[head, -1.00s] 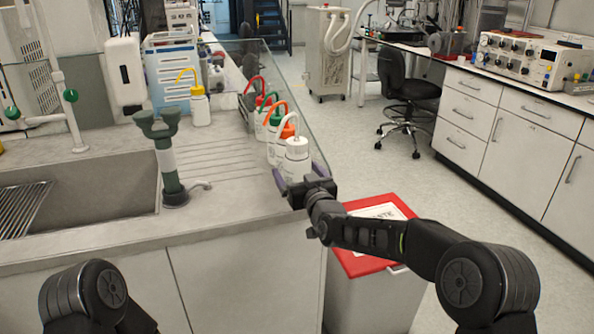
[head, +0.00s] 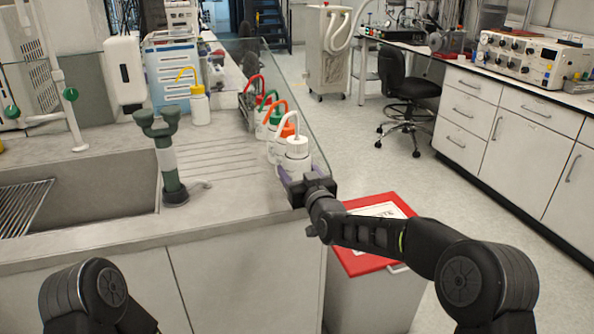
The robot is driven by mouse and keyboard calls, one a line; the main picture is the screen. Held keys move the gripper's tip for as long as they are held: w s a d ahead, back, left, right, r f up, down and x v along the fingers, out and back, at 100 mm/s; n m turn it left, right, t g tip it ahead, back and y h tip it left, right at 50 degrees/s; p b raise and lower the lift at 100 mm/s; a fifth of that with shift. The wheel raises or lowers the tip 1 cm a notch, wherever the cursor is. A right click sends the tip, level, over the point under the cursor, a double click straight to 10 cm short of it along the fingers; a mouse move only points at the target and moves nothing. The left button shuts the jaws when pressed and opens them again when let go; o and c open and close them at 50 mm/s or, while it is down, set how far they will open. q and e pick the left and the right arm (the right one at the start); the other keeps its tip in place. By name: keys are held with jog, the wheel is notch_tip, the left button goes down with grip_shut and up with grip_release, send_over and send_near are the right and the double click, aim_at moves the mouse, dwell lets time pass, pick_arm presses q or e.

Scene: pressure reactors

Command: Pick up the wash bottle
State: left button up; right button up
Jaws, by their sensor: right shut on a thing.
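Several white wash bottles with coloured caps stand in a row along the right edge of the counter (head: 225,226). The nearest wash bottle (head: 296,158) has a white cap and a bent white spout and is upright. My right gripper (head: 297,180) is around the lower body of this bottle, shut on it, with purple fingers on its near sides. The bottle's base is partly hidden by the gripper. An orange-capped bottle (head: 287,130) stands just behind it, and green-capped and red-capped ones are farther back. Of my left arm only a dark joint shows at the bottom left; its gripper is out of view.
A yellow-capped wash bottle (head: 199,104) stands farther back on the counter. A sink (head: 90,185) and a green eyewash fitting (head: 170,160) are to the left. A clear panel runs along the counter's right edge. A red-lidded waste bin (head: 362,262) stands below my right arm.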

jog(key=shift+r, duration=0.1)
jog(key=c, duration=0.3)
jog(key=shift+c, duration=0.2)
notch_tip(320, 180, up, 18)
jog(key=shift+r+p, duration=0.1)
jog(key=shift+p, duration=0.8)
